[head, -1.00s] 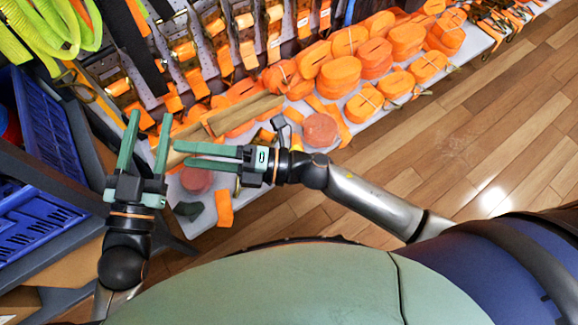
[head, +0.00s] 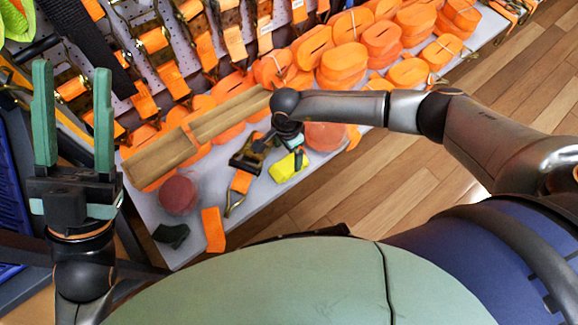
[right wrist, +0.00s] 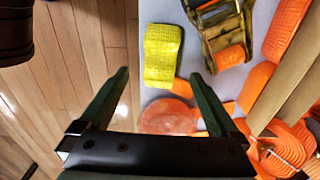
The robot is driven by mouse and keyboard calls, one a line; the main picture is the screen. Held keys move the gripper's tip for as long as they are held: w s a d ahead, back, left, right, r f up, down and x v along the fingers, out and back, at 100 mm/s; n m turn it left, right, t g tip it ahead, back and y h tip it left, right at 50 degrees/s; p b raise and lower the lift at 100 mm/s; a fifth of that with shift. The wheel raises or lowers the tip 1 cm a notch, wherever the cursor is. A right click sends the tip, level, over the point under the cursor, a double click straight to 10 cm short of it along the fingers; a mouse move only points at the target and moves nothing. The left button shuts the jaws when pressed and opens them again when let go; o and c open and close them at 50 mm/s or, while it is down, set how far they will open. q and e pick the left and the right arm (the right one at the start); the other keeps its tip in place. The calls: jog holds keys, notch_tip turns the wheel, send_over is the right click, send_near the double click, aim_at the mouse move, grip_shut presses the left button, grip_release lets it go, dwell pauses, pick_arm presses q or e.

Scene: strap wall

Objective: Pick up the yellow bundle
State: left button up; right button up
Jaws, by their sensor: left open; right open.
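The yellow bundle (head: 288,167) lies on the grey table near its front edge, partly hidden by my right gripper in the head view. In the right wrist view the yellow bundle (right wrist: 162,50) lies lengthwise, ahead of and between my fingertips. My right gripper (right wrist: 160,75) is open and empty, pointing down over the table; it also shows in the head view (head: 298,158). The gap between its fingers and the bundle is hard to judge. My left gripper (head: 73,70) is open and empty at the far left, away from the bundle.
A ratchet buckle (head: 248,155) with orange strap lies just left of the bundle. A reddish disc (head: 178,194) sits front left. The wall of hanging straps rises behind; floor is open at right.

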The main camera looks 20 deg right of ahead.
aim_at(287, 165)
notch_tip(287, 165, down, 3)
jog(key=shift+r+b, duration=0.1)
jog(key=shift+b, duration=0.3)
notch_tip(287, 165, down, 5)
jog(key=b, duration=0.2)
jog(key=shift+b, duration=0.4)
jog(key=c, duration=1.5)
